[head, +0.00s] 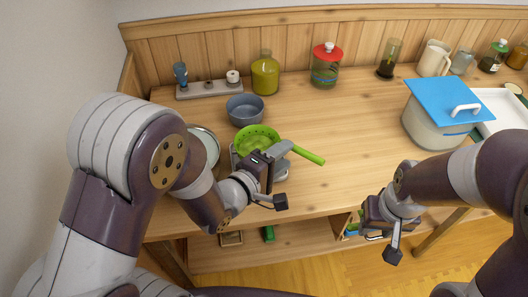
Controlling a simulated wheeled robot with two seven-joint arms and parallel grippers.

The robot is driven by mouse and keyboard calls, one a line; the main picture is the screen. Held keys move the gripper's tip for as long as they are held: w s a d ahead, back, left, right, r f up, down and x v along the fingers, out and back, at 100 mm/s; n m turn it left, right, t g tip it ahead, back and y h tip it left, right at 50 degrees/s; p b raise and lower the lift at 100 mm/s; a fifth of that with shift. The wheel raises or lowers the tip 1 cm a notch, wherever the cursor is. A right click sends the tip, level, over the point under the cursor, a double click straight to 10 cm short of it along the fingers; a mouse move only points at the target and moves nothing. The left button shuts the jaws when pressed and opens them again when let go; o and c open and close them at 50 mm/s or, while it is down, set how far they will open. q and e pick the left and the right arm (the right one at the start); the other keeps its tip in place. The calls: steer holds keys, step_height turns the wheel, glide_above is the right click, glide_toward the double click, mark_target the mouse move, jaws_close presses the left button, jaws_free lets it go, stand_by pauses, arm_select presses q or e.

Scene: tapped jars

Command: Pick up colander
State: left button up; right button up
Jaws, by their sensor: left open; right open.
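The green colander (252,138) sits on the counter left of centre. Its green handle (308,155) points right and toward me. My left gripper (280,156) is at the colander's near right side and hides part of it. It is open, with a finger close to the handle's base; I cannot tell whether it touches. My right gripper (378,230) is open and empty, in front of the counter's front edge at the right.
A blue-grey bowl (245,108) stands just behind the colander. A yellow-green jar (265,75) and a red-lidded jar (326,66) stand at the back. A white pot with a blue lid (437,120) is at the right. The counter's middle (360,125) is clear.

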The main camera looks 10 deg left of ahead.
arm_select(q)
steer(key=x, duration=0.5)
steer(key=shift+w+f, duration=0.25)
steer(key=shift+w, duration=0.05)
jaws_close()
stand_by(1.0)
